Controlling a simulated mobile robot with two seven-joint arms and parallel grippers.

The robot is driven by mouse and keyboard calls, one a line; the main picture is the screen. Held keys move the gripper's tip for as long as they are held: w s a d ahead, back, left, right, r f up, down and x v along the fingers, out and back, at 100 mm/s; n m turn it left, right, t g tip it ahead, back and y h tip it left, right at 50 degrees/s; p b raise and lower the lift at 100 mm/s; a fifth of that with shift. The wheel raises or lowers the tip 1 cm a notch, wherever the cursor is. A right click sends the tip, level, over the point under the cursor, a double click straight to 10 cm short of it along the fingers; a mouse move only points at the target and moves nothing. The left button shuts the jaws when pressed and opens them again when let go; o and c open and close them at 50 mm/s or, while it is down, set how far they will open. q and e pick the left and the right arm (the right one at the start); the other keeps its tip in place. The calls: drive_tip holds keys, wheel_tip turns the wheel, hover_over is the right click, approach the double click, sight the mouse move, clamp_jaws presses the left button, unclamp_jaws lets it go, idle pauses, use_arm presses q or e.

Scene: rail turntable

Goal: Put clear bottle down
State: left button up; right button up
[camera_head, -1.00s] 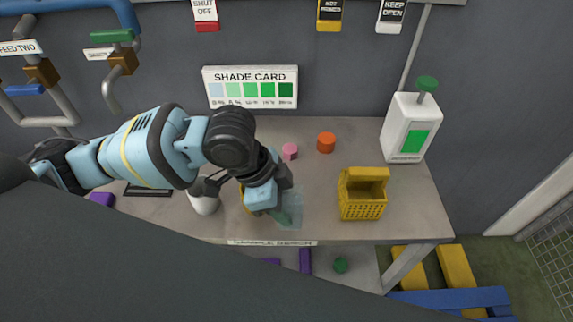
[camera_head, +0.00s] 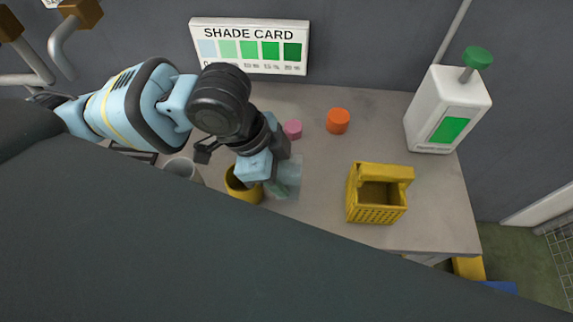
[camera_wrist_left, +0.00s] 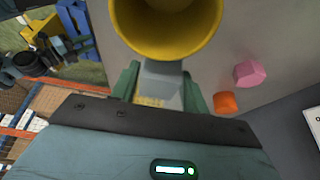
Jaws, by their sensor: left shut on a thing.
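The clear bottle (camera_head: 290,176) is a pale see-through shape at my left gripper (camera_head: 277,183) in the head view, over the front middle of the bench. My left gripper is shut on it; the arm and jaws hide part of it. In the left wrist view, a greyish see-through part of the bottle (camera_wrist_left: 161,86) shows between the green fingers (camera_wrist_left: 158,88). I cannot tell whether its base touches the bench. My right gripper is not in view.
A yellow cup (camera_head: 240,191) is close left of the bottle, with a white cup (camera_head: 183,168) farther left. A yellow basket (camera_head: 376,207) stands right. Pink (camera_head: 292,129) and orange (camera_head: 338,121) pieces lie behind. The grey bench (camera_head: 325,170) is clear between bottle and basket.

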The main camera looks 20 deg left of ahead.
use_arm(q)
drive_tip(key=shift+s+f, duration=0.3)
drive_tip(key=shift+d+r, duration=0.1)
drive_tip(key=shift+r, duration=0.05)
drive_tip(key=shift+w, duration=0.3)
drive_tip(key=o, duration=1.1)
drive_tip(key=shift+s, duration=0.15)
drive_tip(key=shift+c, duration=0.2)
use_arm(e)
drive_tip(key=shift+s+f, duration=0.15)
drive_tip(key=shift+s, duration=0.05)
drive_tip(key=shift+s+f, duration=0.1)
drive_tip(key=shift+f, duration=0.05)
use_arm(q)
drive_tip(key=p+v, duration=0.2)
drive_tip(key=v, duration=1)
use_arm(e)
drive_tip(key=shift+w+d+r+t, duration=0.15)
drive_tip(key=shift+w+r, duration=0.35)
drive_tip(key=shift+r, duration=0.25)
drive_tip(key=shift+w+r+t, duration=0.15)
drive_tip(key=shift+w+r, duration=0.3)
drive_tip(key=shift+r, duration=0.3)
